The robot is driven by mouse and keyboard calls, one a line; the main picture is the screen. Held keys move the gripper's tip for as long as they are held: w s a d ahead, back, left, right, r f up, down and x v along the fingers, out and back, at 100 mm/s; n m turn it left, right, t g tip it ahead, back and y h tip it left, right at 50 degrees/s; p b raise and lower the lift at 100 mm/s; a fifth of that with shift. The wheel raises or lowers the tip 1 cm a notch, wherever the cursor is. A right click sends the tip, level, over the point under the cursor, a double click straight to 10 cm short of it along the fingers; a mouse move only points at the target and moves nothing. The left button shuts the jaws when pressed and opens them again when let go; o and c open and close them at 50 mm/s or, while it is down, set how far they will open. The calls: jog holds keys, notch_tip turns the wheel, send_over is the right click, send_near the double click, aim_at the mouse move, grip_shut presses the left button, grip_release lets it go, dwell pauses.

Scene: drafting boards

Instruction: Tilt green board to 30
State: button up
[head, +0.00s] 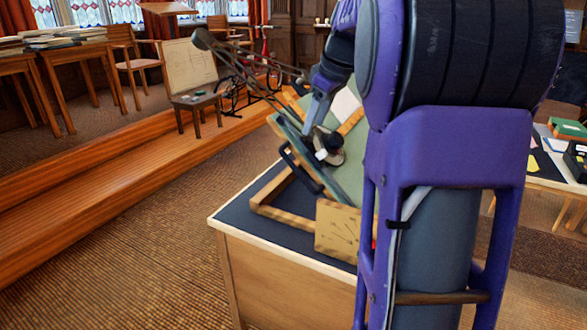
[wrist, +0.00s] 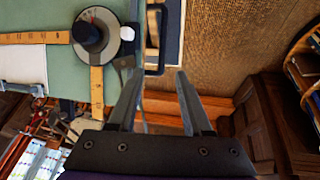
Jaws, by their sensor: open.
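The green board (head: 350,176) stands tilted on a wooden frame (head: 283,221) on a dark-topped desk. A black bar handle (head: 301,172) sticks out from its edge. A wooden plate with fanned marks (head: 338,233) stands at the near side of the frame; its figures are too small to read. The wrist view shows the board (wrist: 62,72) at upper left and the handle (wrist: 163,45) along its edge. My gripper (wrist: 154,73) is open and empty, with the handle's near end just ahead of and between its fingertips. My arm hides the board's right part in the head view.
A drafting head with rulers (wrist: 93,33) sits on the board close to the handle. The desk's dark top (head: 240,215) has bare room at the front left. A wooden step (head: 110,175) lies to the left, with carpet between. A table with papers (head: 545,170) stands right.

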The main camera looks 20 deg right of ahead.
aim_at(298, 169)
jog(key=x, duration=0.6)
jog(key=b+x, duration=0.1)
jog(key=x, duration=0.4)
jog(key=s+b+x, duration=0.1)
jog(key=x, duration=0.5)
jog(key=shift+w+f, duration=0.2)
jog(key=shift+f, duration=0.25)
grip_shut()
dwell(0.5)
